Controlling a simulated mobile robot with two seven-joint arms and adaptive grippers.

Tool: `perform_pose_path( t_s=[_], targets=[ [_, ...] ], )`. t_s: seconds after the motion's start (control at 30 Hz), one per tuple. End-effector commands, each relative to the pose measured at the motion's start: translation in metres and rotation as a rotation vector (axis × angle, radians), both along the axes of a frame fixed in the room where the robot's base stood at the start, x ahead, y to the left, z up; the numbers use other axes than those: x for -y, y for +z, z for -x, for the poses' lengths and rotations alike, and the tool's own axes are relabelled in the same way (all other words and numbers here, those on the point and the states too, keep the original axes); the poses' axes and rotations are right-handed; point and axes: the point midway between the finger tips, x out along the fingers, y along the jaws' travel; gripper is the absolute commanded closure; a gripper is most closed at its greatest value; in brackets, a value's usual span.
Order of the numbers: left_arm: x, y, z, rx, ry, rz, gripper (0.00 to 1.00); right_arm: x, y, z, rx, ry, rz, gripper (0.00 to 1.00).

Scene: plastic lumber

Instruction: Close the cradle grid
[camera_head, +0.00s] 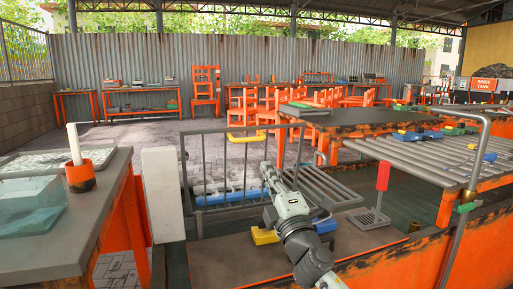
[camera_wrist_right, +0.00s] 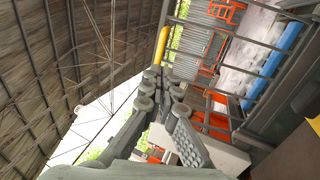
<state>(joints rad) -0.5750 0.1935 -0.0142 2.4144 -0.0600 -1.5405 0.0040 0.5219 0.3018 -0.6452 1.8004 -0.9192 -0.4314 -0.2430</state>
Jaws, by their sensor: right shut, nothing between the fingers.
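The cradle grid is a dark grey barred frame (camera_head: 183,160) standing upright left of centre in the head view, over the tank. A flat set of grey bars (camera_head: 325,188) lies to its right. My right gripper (camera_head: 268,170) is shut and empty, close in front of the upright frame's right part; I cannot tell whether it touches. In the right wrist view, the fingers (camera_wrist_right: 155,78) are together with nothing between them, and bars (camera_wrist_right: 240,118) show to their right. My left gripper is in neither view.
Blue lengths (camera_head: 225,197) show behind the upright bars. A yellow block (camera_head: 264,236) lies beside my right arm. A red-handled grate tool (camera_head: 383,177) stands to the right. A white post (camera_head: 162,195) and a table (camera_head: 75,235) stand at the left. A roller rack (camera_head: 420,160) is at the right.

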Motion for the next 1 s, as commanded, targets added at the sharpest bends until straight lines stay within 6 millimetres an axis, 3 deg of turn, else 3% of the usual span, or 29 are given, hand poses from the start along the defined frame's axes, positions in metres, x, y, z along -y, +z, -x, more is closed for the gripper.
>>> perform_pose_path(
  t_s=[0.2, 0.4, 0.6, 1.0],
  targets=[
    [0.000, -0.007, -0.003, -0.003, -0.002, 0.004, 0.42, -0.013, 0.019, -0.043, 0.001, -0.002, -0.001, 1.00],
    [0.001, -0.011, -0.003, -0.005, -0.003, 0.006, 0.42, -0.021, 0.029, -0.071, -0.002, -0.001, -0.001, 1.00],
    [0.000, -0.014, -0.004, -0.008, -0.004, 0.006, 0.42, -0.025, 0.033, -0.083, -0.003, -0.001, -0.002, 1.00],
    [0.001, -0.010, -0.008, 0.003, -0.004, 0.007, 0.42, -0.025, 0.033, -0.084, -0.003, -0.002, -0.003, 1.00]
  ],
)
